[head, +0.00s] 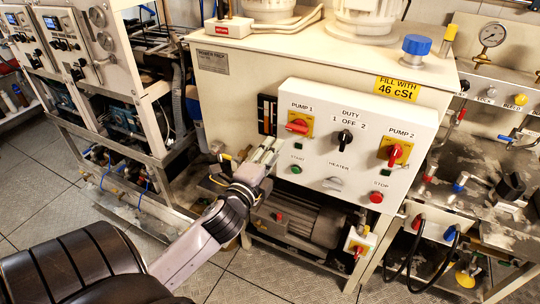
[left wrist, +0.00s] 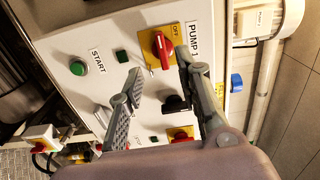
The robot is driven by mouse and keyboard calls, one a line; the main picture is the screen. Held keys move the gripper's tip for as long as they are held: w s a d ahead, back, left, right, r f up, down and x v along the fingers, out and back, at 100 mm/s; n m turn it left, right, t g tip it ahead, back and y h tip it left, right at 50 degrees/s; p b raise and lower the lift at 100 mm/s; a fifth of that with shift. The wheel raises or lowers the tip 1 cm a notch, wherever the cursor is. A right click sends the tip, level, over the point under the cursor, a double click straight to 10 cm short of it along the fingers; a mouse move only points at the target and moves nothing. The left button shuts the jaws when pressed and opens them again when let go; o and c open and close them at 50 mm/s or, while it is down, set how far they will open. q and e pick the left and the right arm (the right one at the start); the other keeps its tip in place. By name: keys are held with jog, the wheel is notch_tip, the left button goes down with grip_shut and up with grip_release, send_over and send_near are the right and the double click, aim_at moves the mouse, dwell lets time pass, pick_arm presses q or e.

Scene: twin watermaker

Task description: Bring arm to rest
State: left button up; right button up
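My left arm reaches in from the lower left in the head view. Its gripper (head: 266,152) is close to the left part of the white control panel (head: 322,105), below and left of the PUMP 1 switch (head: 299,125). In the left wrist view the two fingers of the gripper (left wrist: 158,66) stand apart with nothing held between them. The PUMP 1 switch (left wrist: 162,45) shows beyond the fingertips, and the green START button (left wrist: 78,68) lies to the left. I cannot tell whether a fingertip touches the panel. My right gripper is in neither view.
The panel also carries the black DUTY knob (head: 345,137), the PUMP 2 switch (head: 396,153) and the red STOP button (head: 376,197). A motor (head: 305,220) sits below. A rack with valves (head: 110,80) stands left. Open tiled floor (head: 40,185) lies at the lower left.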

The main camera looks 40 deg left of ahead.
pick_arm(q)
jog(key=shift+s+d, duration=0.15)
jog(key=shift+s, duration=0.4)
jog(key=s+d+f+n+g+h+b, duration=0.1)
jog(key=s+f+n+g, duration=0.15)
jog(key=f, duration=1.15)
jog(key=s+d+f+n+g, duration=0.1)
jog(key=s+f+n+g, duration=0.15)
jog(key=f, duration=1.05)
jog(key=s+f+n+g+h+b, duration=0.1)
jog(key=s+f+g, duration=0.2)
jog(key=f, duration=1.1)
jog(key=s+d+f+n+g+h, duration=0.1)
jog(key=s+d+f+n+g, duration=0.3)
jog(key=s+f, duration=0.9)
jog(key=s+d+f+n+g, duration=0.1)
jog(key=s+d+f+g, duration=0.1)
jog(key=s+f, duration=0.4)
jog(key=s+d+f+n+g+h+b, duration=0.1)
jog(key=s+d+f, duration=0.4)
jog(key=s, duration=0.8)
jog(key=shift+f+n+g, duration=0.3)
jog(key=shift+f+g, duration=0.1)
jog(key=shift+g, duration=0.3)
